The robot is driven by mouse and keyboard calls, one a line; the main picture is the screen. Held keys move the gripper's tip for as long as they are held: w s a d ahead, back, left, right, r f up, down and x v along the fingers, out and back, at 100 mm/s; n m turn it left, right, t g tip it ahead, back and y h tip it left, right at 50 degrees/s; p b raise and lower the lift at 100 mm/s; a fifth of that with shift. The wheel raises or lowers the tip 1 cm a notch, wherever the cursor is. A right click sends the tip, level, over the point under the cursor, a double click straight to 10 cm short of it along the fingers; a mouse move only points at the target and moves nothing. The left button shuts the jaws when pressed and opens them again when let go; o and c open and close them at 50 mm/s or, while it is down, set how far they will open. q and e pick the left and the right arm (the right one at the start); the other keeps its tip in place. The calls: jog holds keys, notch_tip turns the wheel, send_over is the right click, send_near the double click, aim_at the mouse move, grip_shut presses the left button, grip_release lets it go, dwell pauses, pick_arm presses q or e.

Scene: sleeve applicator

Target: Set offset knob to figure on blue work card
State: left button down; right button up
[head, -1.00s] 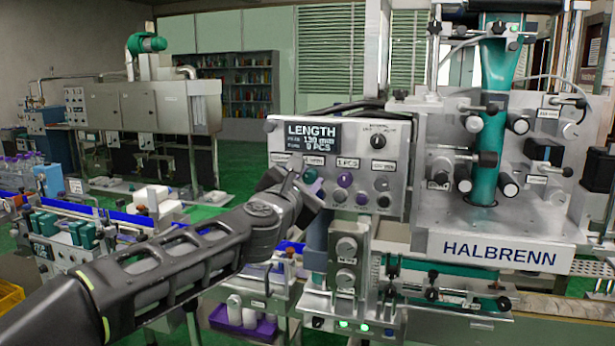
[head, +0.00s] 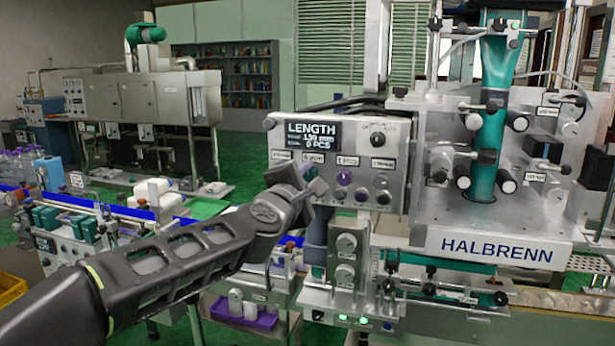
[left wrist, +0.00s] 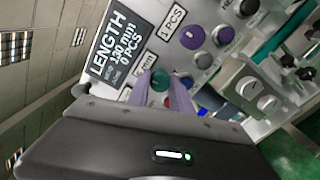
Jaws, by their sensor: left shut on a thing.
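My left gripper (left wrist: 168,97) is shut on a teal knob (left wrist: 160,82) on the control panel (head: 352,199). In the head view the gripper (head: 308,184) covers this knob at the panel's lower left. The display (head: 312,135) above reads LENGTH, what looks like 130 mm, and 0 PCS; it also shows, tilted, in the left wrist view (left wrist: 120,45). I cannot make out a blue work card. My right gripper is not in view.
Grey knobs (head: 382,181) and a selector switch (head: 378,140) sit close by on the panel. The HALBRENN machine (head: 490,245) stands to the right. A conveyor with bottles and a blue box (head: 48,174) is at the left.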

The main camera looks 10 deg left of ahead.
pick_arm(q)
jog(key=c, duration=1.1)
grip_release()
jog(key=shift+c, duration=0.2)
jog(key=s, duration=0.7)
jog(key=shift+s+a+b, duration=0.25)
jog(key=shift+s+b, duration=0.15)
jog(key=shift+b, duration=0.05)
